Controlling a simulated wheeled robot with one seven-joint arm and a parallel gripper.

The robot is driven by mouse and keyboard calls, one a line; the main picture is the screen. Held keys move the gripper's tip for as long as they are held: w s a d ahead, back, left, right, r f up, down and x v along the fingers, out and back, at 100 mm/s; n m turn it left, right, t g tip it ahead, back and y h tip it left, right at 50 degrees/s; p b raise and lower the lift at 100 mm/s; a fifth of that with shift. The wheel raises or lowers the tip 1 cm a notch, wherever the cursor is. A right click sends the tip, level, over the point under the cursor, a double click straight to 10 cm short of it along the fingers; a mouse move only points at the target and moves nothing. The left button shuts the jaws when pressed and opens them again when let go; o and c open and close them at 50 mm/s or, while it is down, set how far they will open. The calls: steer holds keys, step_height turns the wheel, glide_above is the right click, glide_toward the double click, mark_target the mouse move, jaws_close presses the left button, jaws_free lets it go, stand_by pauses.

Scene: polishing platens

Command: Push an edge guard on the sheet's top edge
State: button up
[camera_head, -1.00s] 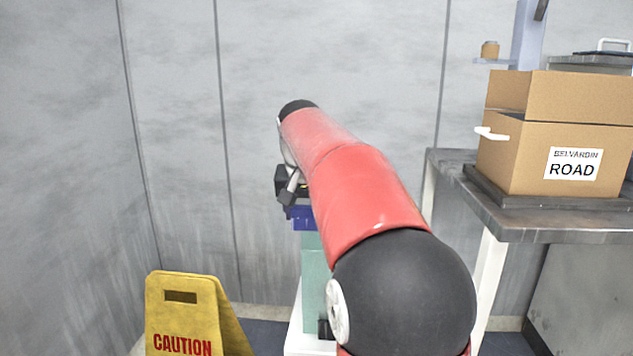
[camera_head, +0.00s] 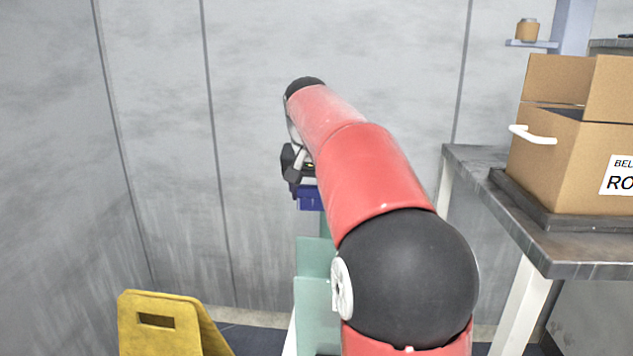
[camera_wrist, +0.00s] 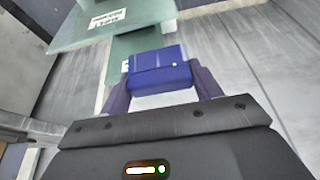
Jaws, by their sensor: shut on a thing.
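A blue edge guard (camera_wrist: 160,72) is held between the two fingers of my gripper (camera_wrist: 162,82), which is shut on it. In the head view the guard (camera_head: 310,198) shows below my wrist, partly hidden by my arm. A pale green sheet (camera_head: 316,258) stands upright below and nearer than the guard. In the wrist view, green sheet surfaces (camera_wrist: 142,14) with white labels lie beyond the guard. The guard overlaps a narrower green part (camera_wrist: 135,44) there. I cannot tell whether the guard touches the sheet's top edge.
A yellow caution sign (camera_head: 160,322) stands at the lower left. At the right, a metal table (camera_head: 480,190) carries an open cardboard box (camera_head: 560,155) on a dark base. Grey wall panels (camera_head: 250,130) close off the back and left.

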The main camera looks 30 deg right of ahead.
mark_target(315, 238)
steer(key=shift+f, duration=0.15)
step_height(315, 238, down, 4)
steer(key=b, duration=0.4)
steer(key=shift+s+a+f+b, duration=0.1)
steer(key=shift+f+b, duration=1.35)
steer(key=shift+f, duration=0.7)
stand_by(2.8)
steer(key=o, duration=1)
steer(key=shift+o, duration=0.2)
steer(key=p+v, duration=0.1)
steer(key=v, duration=0.7)
steer(key=shift+p, duration=0.35)
